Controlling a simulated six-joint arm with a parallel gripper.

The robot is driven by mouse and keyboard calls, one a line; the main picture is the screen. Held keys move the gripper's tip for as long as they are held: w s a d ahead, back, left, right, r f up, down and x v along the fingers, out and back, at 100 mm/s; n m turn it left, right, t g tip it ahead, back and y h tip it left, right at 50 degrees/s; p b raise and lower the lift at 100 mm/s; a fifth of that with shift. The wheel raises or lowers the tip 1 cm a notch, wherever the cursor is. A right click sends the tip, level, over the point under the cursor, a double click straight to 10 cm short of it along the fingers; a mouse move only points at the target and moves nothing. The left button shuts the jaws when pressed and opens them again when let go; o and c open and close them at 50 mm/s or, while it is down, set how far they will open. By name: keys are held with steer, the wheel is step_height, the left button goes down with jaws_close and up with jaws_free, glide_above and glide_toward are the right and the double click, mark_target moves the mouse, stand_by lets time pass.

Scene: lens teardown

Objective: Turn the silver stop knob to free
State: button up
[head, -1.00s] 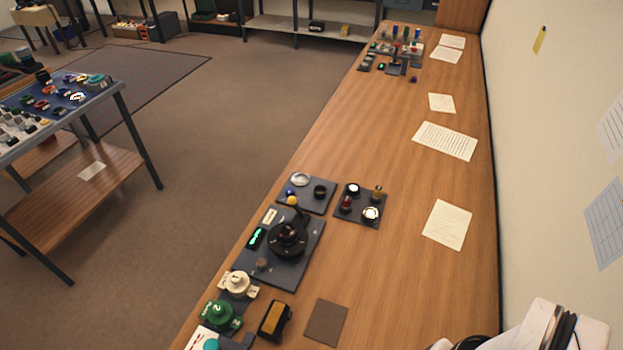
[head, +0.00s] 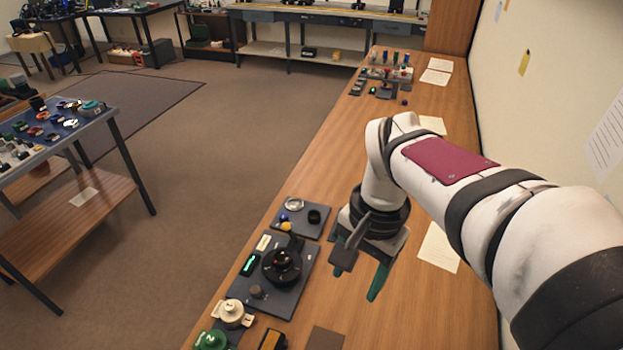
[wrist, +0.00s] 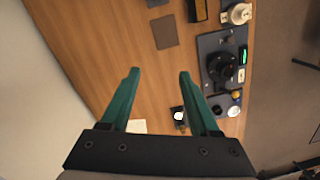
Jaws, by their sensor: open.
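A dark panel (head: 300,283) lies near the table's left edge with a large black round dial unit (head: 281,265) and a lit green display (head: 249,264). A small grey-brown knob (head: 257,291) stands at its front-left part. A silver round piece (head: 294,203) sits on a small plate behind it. I cannot tell for sure which is the stop knob, or read any marks. My gripper (head: 360,272) is open and empty, above the table to the right of the panel. In the wrist view its green fingers (wrist: 159,72) are apart, with the panel's dial unit (wrist: 222,68) to their right.
A cream fixture (head: 233,314) and a green one (head: 212,340) stand in front of the panel. My arm covers part of the table's right side. The wall (head: 548,75) bounds the right side.

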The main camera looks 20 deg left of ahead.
steer(key=w+a+f, duration=0.3)
steer(key=w+a, duration=0.1)
steer(key=a, duration=0.5)
steer(key=n, duration=0.1)
glide_above(255, 289)
step_height(255, 289, down, 5)
steer(key=shift+t+h, duration=0.3)
steer(key=shift+h, duration=0.1)
step_height(255, 289, down, 16)
steer(key=shift+r, duration=0.1)
jaws_close()
